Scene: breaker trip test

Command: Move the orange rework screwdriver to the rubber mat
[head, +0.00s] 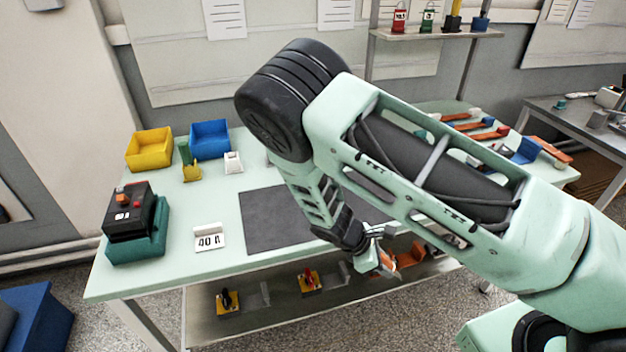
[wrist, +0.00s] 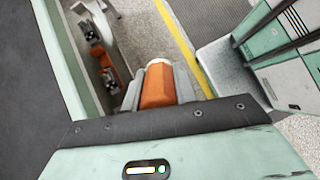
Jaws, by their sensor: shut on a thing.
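My gripper (head: 380,258) is shut on the orange screwdriver (head: 386,263), and is at the front edge of the bench, right of the mat. In the wrist view, the orange handle (wrist: 157,88) sits between the two grey fingers of my gripper (wrist: 158,80). The rest of the screwdriver is hard to make out. The rubber mat (head: 270,218) is a dark grey rectangle on the bench top, with its right part hidden behind my arm. It also shows as the dark area at the left of the wrist view (wrist: 25,85).
The mint bench (head: 155,275) holds a black and green tester (head: 130,212), a "40 A" card (head: 209,238), a yellow bin (head: 149,149) and a blue bin (head: 210,138). Several tools lie at the right, partly behind my arm. A lower shelf (head: 270,312) holds yellow-based parts. The visible mat is bare.

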